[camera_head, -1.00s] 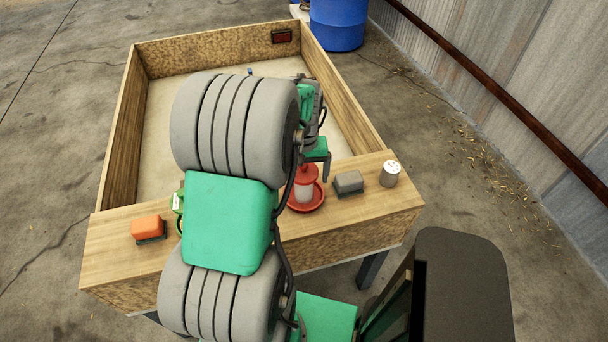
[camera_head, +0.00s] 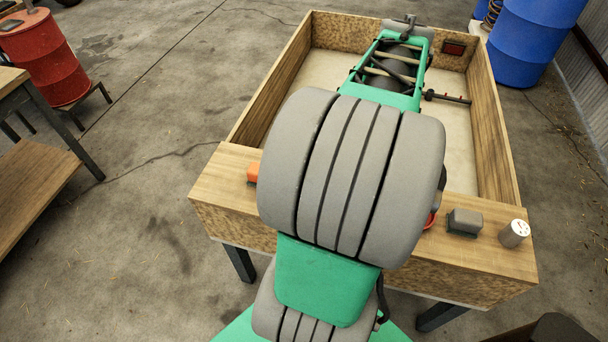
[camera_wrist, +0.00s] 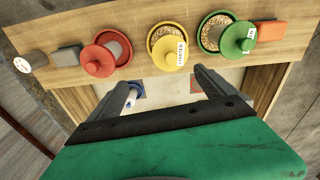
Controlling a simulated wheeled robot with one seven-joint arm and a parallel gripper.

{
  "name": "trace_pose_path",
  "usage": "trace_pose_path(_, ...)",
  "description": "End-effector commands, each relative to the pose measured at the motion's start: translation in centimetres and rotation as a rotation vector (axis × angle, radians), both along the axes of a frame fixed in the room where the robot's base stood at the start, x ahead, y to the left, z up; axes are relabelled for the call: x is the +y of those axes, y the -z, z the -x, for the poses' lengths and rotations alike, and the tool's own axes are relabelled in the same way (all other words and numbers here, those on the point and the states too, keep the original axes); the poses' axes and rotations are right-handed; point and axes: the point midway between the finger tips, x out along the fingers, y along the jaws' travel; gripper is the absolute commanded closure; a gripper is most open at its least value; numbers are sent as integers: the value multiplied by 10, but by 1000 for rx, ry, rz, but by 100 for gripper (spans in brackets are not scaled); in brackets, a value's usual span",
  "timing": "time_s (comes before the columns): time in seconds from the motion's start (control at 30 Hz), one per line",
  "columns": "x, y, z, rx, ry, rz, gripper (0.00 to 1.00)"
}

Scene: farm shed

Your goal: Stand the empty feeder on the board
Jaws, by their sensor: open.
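In the wrist view three feeders stand in a row on the wooden board. The red feeder (camera_wrist: 103,55) has a red dish with no grain showing. The yellow feeder (camera_wrist: 169,46) and the green feeder (camera_wrist: 229,38) have grain in their dishes; both bear labels. My gripper (camera_wrist: 169,73) is open, with nothing between its fingers. Its fingertips point toward the board (camera_wrist: 288,29), short of the feeders, with the yellow one ahead of the gap. In the head view my arm hides most of the feeders; only a sliver of the red feeder (camera_head: 431,219) shows.
An orange block (camera_wrist: 270,32), a grey block (camera_wrist: 66,55) and a pale can with a holed top (camera_wrist: 31,61) also stand on the board.

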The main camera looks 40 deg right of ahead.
Motion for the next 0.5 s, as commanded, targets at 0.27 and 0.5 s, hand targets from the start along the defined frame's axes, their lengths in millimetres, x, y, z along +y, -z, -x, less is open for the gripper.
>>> trace_pose_path(0.27,210,-4,-134,-125,-585,100,6)
trace_pose_path(0.5,338,7,-133,-236,-916,111,6)
